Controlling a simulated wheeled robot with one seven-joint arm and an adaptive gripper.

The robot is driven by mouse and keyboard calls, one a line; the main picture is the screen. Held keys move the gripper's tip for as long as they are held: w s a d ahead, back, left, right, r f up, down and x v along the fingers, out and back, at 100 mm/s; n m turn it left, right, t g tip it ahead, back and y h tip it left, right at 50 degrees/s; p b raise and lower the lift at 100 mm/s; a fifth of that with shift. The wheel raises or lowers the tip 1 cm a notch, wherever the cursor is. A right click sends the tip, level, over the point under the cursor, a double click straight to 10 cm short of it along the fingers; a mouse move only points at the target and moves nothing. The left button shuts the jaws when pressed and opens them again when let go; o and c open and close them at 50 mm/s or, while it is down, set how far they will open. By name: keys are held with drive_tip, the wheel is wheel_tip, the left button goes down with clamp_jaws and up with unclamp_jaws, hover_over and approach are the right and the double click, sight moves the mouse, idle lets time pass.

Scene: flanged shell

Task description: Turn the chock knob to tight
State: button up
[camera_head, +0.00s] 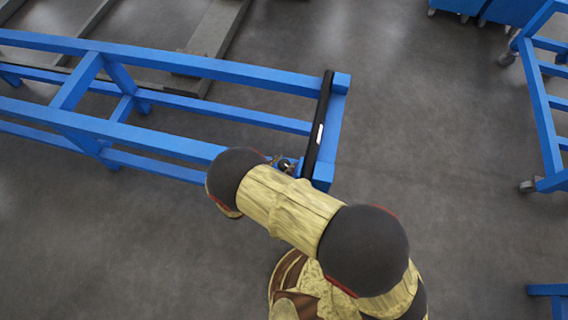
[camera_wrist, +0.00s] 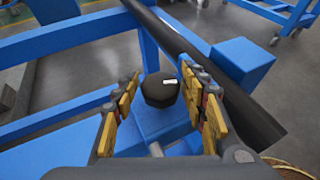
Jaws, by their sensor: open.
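The chock knob (camera_wrist: 158,92) is a dark, faceted knob with a white mark on its top, on the blue frame (camera_wrist: 75,45) beside a long black bar (camera_wrist: 195,55). In the wrist view my gripper (camera_wrist: 160,78) is open, with one yellow-padded finger left of the knob and one right of it. The knob shows between the fingers; I cannot tell whether either touches it. In the head view my arm covers most of the gripper and the knob, by the near end of the black bar (camera_head: 318,125) on the blue frame (camera_head: 200,148).
A blue block (camera_wrist: 242,62) stands right of the bar in the wrist view. Another blue wheeled frame (camera_head: 545,110) is at the right in the head view. Blue carts (camera_head: 490,8) stand at the top right. Grey floor between them is clear.

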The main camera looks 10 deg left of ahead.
drive_tip(key=shift+w+d, duration=0.1)
drive_tip(key=shift+w, duration=0.05)
drive_tip(key=shift+c, duration=0.8)
drive_tip(key=c, duration=0.7)
drive_tip(key=shift+c, duration=0.2)
